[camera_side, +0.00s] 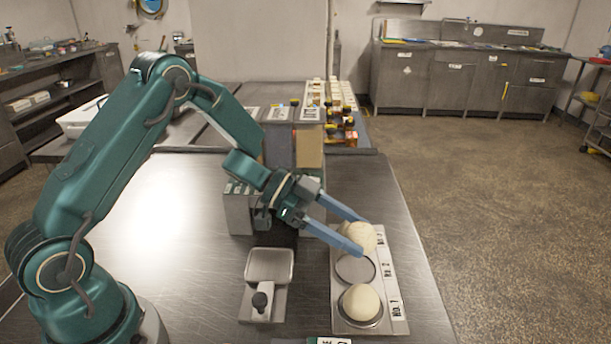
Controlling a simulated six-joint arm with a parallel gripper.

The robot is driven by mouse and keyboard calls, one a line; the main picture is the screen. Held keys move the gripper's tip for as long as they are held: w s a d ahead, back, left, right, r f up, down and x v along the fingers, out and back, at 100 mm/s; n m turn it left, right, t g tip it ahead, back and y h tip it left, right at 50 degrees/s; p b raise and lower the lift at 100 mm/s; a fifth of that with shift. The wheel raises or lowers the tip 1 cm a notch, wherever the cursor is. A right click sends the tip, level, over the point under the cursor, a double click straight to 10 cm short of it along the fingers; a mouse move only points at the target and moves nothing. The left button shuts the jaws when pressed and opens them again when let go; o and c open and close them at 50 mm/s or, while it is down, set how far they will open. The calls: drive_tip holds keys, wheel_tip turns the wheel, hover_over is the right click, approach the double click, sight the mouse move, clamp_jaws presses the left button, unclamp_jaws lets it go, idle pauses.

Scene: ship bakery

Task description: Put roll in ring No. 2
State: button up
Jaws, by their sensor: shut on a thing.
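My gripper (363,238) reaches in from the left with its two blue fingers on either side of a pale roll (362,237) and is shut on it. The roll is at the far end of the ring plate (340,318), by the No. 3 label. I cannot tell whether it touches the plate or is held above it. Ring No. 2 (355,270), in the middle of the plate, is empty. A second pale roll (361,302) sits in the No. 1 ring at the near end. The No. 3 ring is hidden behind the held roll and fingers.
A small scale-like device (269,266) with a square pan and dark knob stands left of the plate. Grey boxes (240,206) stand behind my gripper. Bottles and jars (345,122) are at the back. The metal table (190,255) is clear on the left.

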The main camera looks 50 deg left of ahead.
sight(346, 266)
drive_tip(key=shift+f, duration=2)
drive_tip(key=shift+f, duration=0.6)
drive_tip(key=o, duration=1.1)
drive_tip(key=shift+r, duration=0.15)
drive_tip(key=shift+r, duration=0.25)
drive_tip(key=v, duration=1.2)
drive_tip(key=shift+r, duration=0.15)
